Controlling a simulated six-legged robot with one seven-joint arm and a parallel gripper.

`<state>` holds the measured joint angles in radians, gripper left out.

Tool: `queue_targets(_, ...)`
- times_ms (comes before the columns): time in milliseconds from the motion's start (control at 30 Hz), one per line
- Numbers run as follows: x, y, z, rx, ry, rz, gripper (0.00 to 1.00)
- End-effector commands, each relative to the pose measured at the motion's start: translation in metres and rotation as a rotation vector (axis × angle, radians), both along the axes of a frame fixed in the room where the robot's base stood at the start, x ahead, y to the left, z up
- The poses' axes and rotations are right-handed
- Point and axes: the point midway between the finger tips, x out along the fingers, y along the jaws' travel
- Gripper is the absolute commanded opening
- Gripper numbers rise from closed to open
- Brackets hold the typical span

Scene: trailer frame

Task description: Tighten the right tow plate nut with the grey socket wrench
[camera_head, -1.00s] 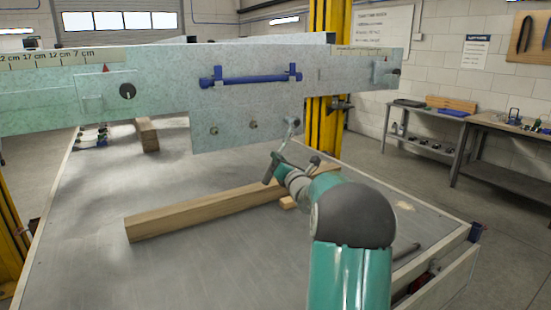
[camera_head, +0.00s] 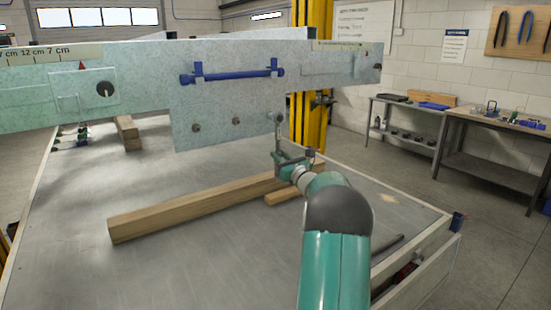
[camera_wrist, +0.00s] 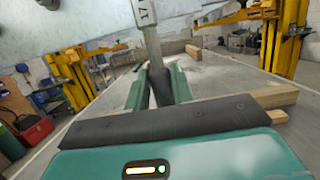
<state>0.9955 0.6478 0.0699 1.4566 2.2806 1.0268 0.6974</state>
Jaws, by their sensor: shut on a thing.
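The tow plate (camera_head: 215,100) hangs from the pale green frame rail and carries a row of nuts, the left nut (camera_head: 196,128) and the middle nut (camera_head: 236,121) showing plainly. My gripper (camera_head: 283,160) is below the plate's lower right corner, shut on the grey socket wrench (camera_head: 278,135). The wrench stands nearly upright, its head at the right nut's place, hiding that nut. I cannot tell whether the socket is seated. In the wrist view my gripper (camera_wrist: 160,85) clasps the dark grip of the wrench (camera_wrist: 152,45), and the head, marked 17, is at the top edge.
A long wooden beam (camera_head: 190,208) lies on the grey table (camera_head: 200,265) below the plate, with a short wood block (camera_head: 283,197) near my gripper. A blue bar (camera_head: 232,76) is mounted above the nuts. A yellow post (camera_head: 312,115) stands behind. The front table area is clear.

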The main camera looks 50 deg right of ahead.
Motion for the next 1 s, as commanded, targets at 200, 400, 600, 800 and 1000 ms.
queue_targets(200, 0.001, 0.002, 0.002, 0.004, -0.004, 0.002, 0.0)
queue_targets(400, 0.003, 0.013, 0.003, 0.082, -0.021, 0.003, 0.0)
queue_targets(600, 0.005, 0.021, 0.003, 0.155, -0.037, 0.002, 0.0)
queue_targets(800, 0.005, 0.021, 0.003, 0.156, -0.037, 0.002, 0.0)
queue_targets(1000, 0.007, 0.028, 0.005, 0.209, -0.049, 0.003, 0.0)
